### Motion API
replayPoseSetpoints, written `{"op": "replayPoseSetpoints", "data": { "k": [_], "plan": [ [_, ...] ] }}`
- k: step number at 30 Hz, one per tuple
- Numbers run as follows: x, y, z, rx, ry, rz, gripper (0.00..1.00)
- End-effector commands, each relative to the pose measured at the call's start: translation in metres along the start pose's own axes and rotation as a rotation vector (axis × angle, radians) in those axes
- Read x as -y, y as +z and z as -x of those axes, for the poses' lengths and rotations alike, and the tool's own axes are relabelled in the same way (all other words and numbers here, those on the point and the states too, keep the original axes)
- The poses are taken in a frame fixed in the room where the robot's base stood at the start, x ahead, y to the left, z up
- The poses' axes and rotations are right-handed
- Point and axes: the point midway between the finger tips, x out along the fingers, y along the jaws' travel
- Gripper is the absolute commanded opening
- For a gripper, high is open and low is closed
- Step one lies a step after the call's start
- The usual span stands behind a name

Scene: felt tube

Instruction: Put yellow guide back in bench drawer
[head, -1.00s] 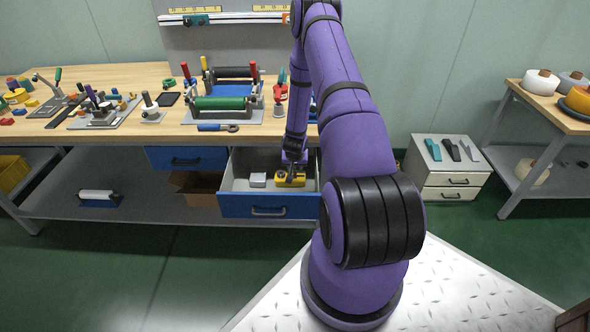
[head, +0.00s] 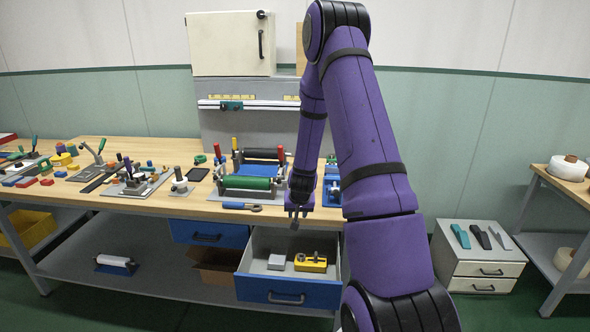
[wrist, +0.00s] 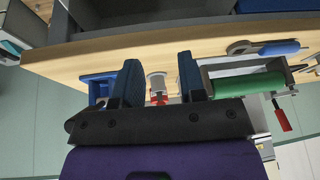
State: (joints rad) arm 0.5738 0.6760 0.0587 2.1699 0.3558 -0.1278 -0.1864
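The yellow guide (head: 310,262) lies inside the open bench drawer (head: 288,291), to the right of a small light grey block. The drawer has a blue front and is pulled out below the bench top. My gripper (head: 297,218) is raised above the drawer, near the front edge of the bench, apart from the guide. In the wrist view my gripper (wrist: 160,84) has its two dark fingers spread wide with nothing held between them. The guide cannot be made out in the wrist view.
The grey block (head: 277,261) shares the drawer. A closed blue drawer (head: 205,232) is to its left. On the bench top (head: 150,207) stand a green roller (head: 247,183) and a blue-handled tool (head: 241,205) near the edge. A small white cabinet (head: 480,262) stands at right.

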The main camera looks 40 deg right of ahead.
Motion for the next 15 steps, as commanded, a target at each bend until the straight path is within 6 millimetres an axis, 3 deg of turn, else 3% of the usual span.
{"op": "replayPoseSetpoints", "data": {
  "k": [1,7,15],
  "plan": [
    [0.014,-0.007,0.024,-0.009,-0.020,0.026,0.38],
    [0.058,-0.011,0.107,-0.010,-0.084,0.118,0.38],
    [0.101,0.008,0.217,-0.009,-0.153,0.245,0.38]
  ]
}}
